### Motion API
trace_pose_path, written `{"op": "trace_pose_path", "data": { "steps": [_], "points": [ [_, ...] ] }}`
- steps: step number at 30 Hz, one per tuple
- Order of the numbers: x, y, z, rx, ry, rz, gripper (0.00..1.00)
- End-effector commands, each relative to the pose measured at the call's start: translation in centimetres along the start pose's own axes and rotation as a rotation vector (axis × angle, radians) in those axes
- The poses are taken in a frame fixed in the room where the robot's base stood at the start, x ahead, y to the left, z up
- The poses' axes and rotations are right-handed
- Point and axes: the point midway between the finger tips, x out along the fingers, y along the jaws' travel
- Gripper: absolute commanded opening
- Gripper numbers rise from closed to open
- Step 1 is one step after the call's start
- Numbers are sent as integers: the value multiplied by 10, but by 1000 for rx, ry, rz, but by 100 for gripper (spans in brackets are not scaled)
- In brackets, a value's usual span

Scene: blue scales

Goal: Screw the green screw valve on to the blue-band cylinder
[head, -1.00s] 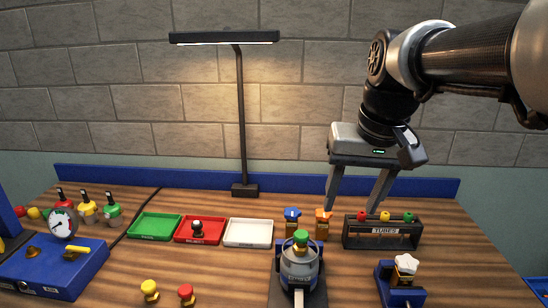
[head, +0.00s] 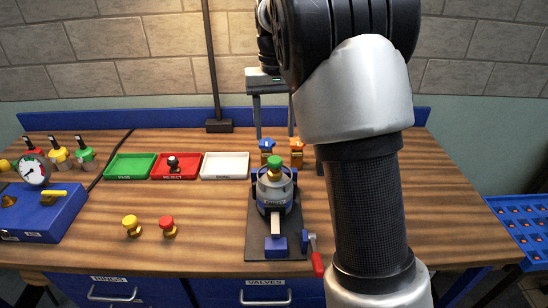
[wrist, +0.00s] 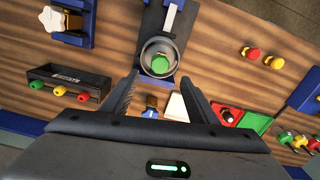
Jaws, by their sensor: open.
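The green screw valve (head: 275,163) sits upright on top of the grey cylinder (head: 274,190), which has a bluish band. I cannot tell whether it is threaded down. The cylinder stands in a dark base with a blue clamp (head: 276,245) at its front. In the wrist view the green valve (wrist: 160,64) lies just beyond my fingertips, roughly in line with the gap between them. My gripper (wrist: 160,79) is open and empty. In the head view my arm hides part of it; it is above and behind the cylinder.
Yellow (head: 131,225) and red (head: 168,226) valves stand at the front left. Green (head: 130,167), red (head: 186,173) and white (head: 240,166) trays lie behind. A red-handled lever (head: 316,258) is right of the clamp.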

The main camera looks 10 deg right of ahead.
Motion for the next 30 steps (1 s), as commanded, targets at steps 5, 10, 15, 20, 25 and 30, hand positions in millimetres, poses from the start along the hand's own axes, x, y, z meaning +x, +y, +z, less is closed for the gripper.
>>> {"op": "trace_pose_path", "data": {
  "steps": [5,10,15,20,25,30],
  "points": [
    [38,0,1,0,-4,0,54],
    [70,0,0,0,-2,0,54],
    [95,0,0,1,-1,0,54],
    [107,0,0,0,1,-1,54],
    [110,0,0,0,1,0,54],
    [110,0,0,0,1,-1,54]
  ]
}}
